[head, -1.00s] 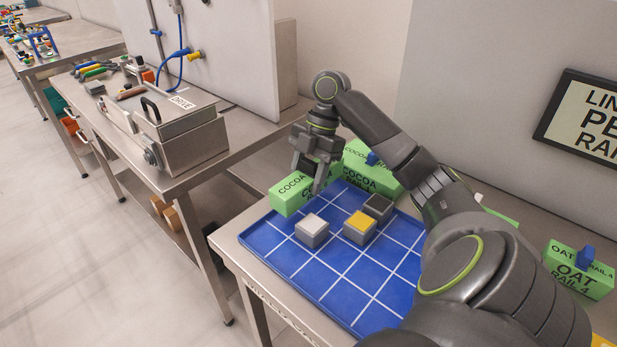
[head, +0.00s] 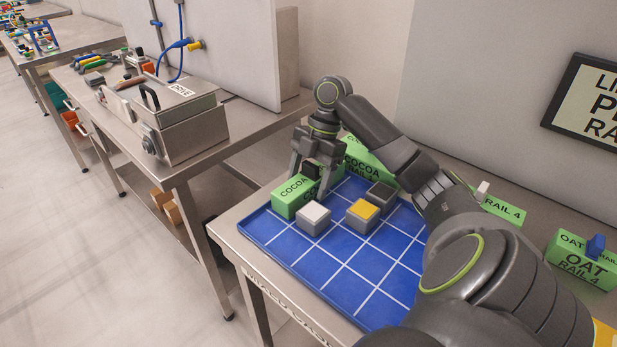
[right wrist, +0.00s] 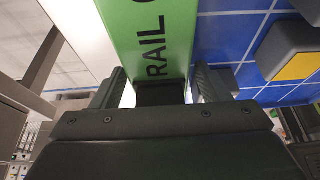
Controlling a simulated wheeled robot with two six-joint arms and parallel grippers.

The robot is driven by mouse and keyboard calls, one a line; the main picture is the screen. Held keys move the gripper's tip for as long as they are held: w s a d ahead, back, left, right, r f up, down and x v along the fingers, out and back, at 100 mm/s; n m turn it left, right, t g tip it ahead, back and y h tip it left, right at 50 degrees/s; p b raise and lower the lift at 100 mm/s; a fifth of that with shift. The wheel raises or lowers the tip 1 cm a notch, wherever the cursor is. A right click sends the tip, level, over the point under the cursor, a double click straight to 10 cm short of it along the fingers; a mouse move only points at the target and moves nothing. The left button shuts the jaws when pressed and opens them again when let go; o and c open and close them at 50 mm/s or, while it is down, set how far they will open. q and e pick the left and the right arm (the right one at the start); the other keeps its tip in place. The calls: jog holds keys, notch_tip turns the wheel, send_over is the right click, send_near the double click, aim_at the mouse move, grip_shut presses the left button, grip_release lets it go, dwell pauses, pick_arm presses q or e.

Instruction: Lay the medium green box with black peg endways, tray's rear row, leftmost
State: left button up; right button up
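The green box with the black peg (head: 289,203) lies on the blue gridded tray (head: 337,290), at its upper left edge in the head view. It is lettered COCOA and its peg points up. In the right wrist view the box (right wrist: 150,40) runs away from the gripper, and its black peg (right wrist: 160,93) stands between the fingers with a gap on each side. My right gripper (head: 311,178) is open around the peg. Its far side is partly hidden by the fingers. My left gripper is not in view.
A grey block with a white top (head: 314,219), one with a yellow top (head: 362,215) and a dark grey one (head: 381,194) stand on the tray close by. Another green COCOA box (head: 368,163) is behind. A green OAT box (head: 582,268) is at right. The tray's front squares are clear.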

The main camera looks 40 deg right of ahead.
jog(key=shift+r, duration=0.1)
jog(key=shift+d+r, duration=0.1)
jog(key=shift+r, duration=0.15)
jog(key=p+v, duration=0.7)
jog(key=v, duration=0.2)
jog(key=shift+d+r, duration=0.1)
jog(key=shift+r, duration=0.3)
jog(key=shift+p+v, duration=0.85)
jog(key=shift+p, duration=0.1)
jog(key=shift+f, duration=0.1)
